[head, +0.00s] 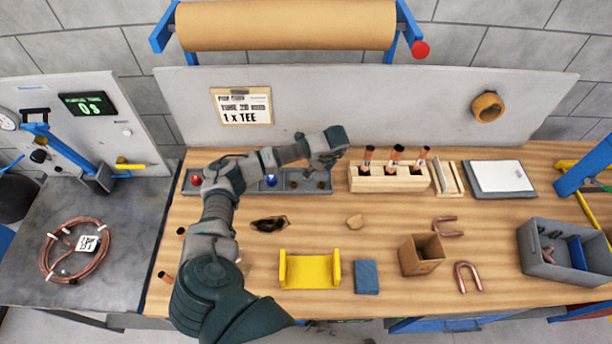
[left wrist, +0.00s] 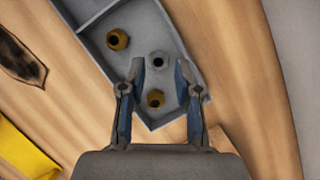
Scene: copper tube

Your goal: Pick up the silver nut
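The silver nut (left wrist: 158,62) lies in the end compartment of a grey parts tray (left wrist: 97,22), between two brass nuts. One brass nut (left wrist: 117,40) is up and left of it, the other (left wrist: 155,98) is below it. My left gripper (left wrist: 160,76) is open above this compartment, its fingers apart to either side in the picture and nothing between them. In the head view my left gripper (head: 328,158) hovers over the right end of the tray (head: 240,189); I cannot make out the silver nut there. My right gripper is not in view.
A wooden block (head: 385,181) with upright copper tubes stands just right of the tray. A dark burnt-looking patch (head: 269,224), a yellow holder (head: 309,270) and a blue pad (head: 366,277) lie in front. The back panel (head: 420,95) rises behind the bench.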

